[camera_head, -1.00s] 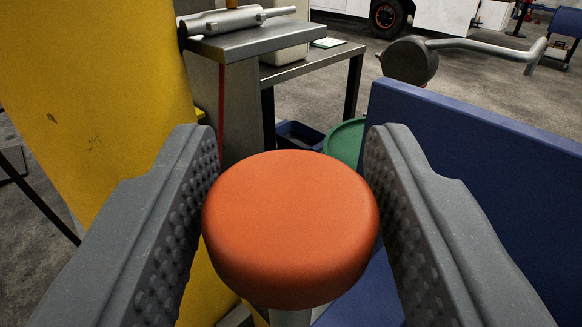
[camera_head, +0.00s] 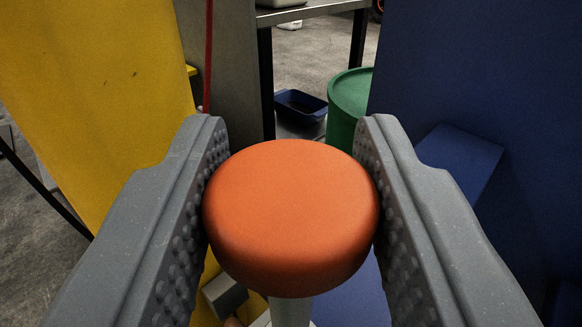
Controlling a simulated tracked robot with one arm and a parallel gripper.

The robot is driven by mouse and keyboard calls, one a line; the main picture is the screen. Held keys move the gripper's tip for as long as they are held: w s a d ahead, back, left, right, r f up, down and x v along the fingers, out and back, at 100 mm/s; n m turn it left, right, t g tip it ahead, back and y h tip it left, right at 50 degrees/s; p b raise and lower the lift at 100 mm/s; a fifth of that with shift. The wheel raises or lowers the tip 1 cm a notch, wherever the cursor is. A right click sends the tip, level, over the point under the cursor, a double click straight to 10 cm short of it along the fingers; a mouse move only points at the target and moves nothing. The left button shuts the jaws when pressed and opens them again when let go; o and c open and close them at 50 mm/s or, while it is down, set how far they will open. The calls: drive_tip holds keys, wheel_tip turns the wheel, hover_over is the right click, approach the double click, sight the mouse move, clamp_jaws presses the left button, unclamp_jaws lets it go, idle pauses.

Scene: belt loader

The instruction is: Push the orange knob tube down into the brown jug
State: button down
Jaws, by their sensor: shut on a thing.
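The orange knob (camera_head: 291,215) is a thick round disc on top of a pale tube (camera_head: 291,312). It sits in the middle of the view between the two grey studded fingers of my gripper (camera_head: 291,190). The fingers are shut on the knob, one on its left side and one on its right. Only a short upper piece of the tube shows below the knob. I cannot make out a brown jug; the knob and fingers hide much of what is below.
A yellow panel (camera_head: 95,90) stands close on the left and a dark blue panel (camera_head: 470,80) on the right. A green drum (camera_head: 350,100) and a dark blue bin (camera_head: 300,105) stand on the floor ahead. A small grey block (camera_head: 224,295) shows below the left finger.

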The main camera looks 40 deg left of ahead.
wheel_tip(320, 180, down, 6)
drive_tip(key=shift+f+b, duration=0.1)
drive_tip(key=shift+b, duration=0.35)
drive_tip(key=c, duration=1)
unclamp_jaws()
approach(294, 315)
drive_tip(key=shift+s+d+f, duration=1)
drive_tip(key=shift+s, duration=0.1)
